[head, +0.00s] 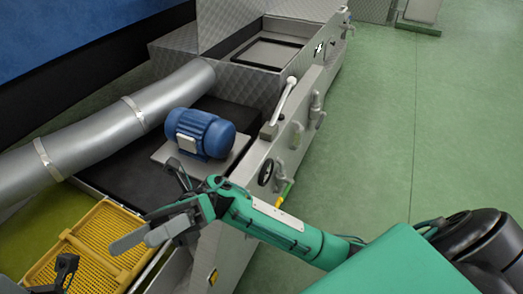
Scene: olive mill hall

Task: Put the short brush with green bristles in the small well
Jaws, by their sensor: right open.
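I cannot make out a brush with green bristles for certain. A small green and yellow piece (285,192) shows at the machine's side, too small to identify. A yellow perforated tray (128,212) lies at the lower left, partly hidden by my grippers; I cannot tell whether it holds the small well. My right gripper (146,205) is open and empty, its fingers spread above the tray's right edge and the machine. A dark part of what looks like my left gripper (65,268) shows over the tray's lower left; its jaws cannot be read.
A grey metal machine (222,215) carries a blue motor (203,133) and a raised lever (285,100). A thick silver pipe (95,135) crosses at left. A recessed rectangular opening (270,52) lies at the back. The green floor (440,130) at right is clear.

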